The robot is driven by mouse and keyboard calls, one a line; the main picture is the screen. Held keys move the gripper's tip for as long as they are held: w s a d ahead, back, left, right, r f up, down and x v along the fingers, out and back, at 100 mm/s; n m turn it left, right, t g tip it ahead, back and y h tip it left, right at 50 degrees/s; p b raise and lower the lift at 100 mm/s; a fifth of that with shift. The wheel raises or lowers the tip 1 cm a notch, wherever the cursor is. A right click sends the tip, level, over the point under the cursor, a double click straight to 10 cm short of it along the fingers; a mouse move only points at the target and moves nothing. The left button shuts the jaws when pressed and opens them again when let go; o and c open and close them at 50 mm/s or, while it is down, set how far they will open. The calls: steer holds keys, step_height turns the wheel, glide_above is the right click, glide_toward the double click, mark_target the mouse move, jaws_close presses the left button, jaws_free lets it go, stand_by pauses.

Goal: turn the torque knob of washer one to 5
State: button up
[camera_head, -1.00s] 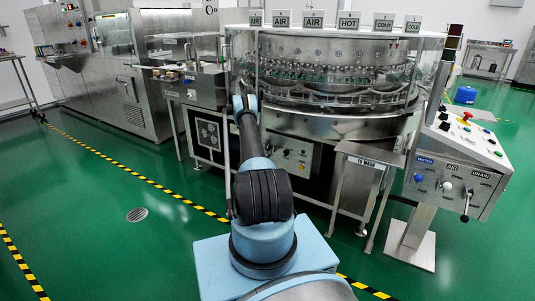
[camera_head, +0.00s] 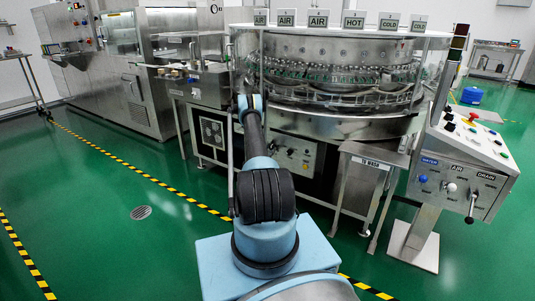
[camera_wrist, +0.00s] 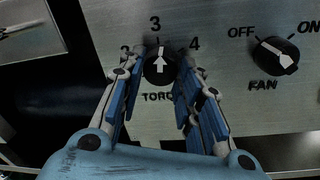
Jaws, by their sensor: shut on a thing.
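The torque knob (camera_wrist: 160,68) is a round black knob with a white arrow, seen in the wrist view on a metal panel (camera_wrist: 225,105). Its arrow points up at the 3. A 4 shows to its right, and a partly covered number to its left. No 5 can be seen. My gripper (camera_wrist: 161,66) is shut on the knob, with one blue-grey finger on each side. The fingers partly cover the TORQUE label. In the head view, the rotary washer (camera_head: 340,125) stands behind my arm, which hides my gripper.
The fan knob (camera_wrist: 276,56), between OFF and ON marks, sits to the right on the same panel. In the head view, a "to wash" table (camera_head: 362,165) and a control console (camera_head: 463,170) stand right of the panel. Green floor is open at the left.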

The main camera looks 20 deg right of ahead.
steer(key=shift+d, duration=0.2)
steer(key=o, duration=1)
steer(key=shift+r, duration=0.1)
steer(key=shift+o, duration=0.4)
steer(key=shift+a, duration=0.1)
step_height(320, 180, up, 10)
steer(key=shift+f, duration=0.1)
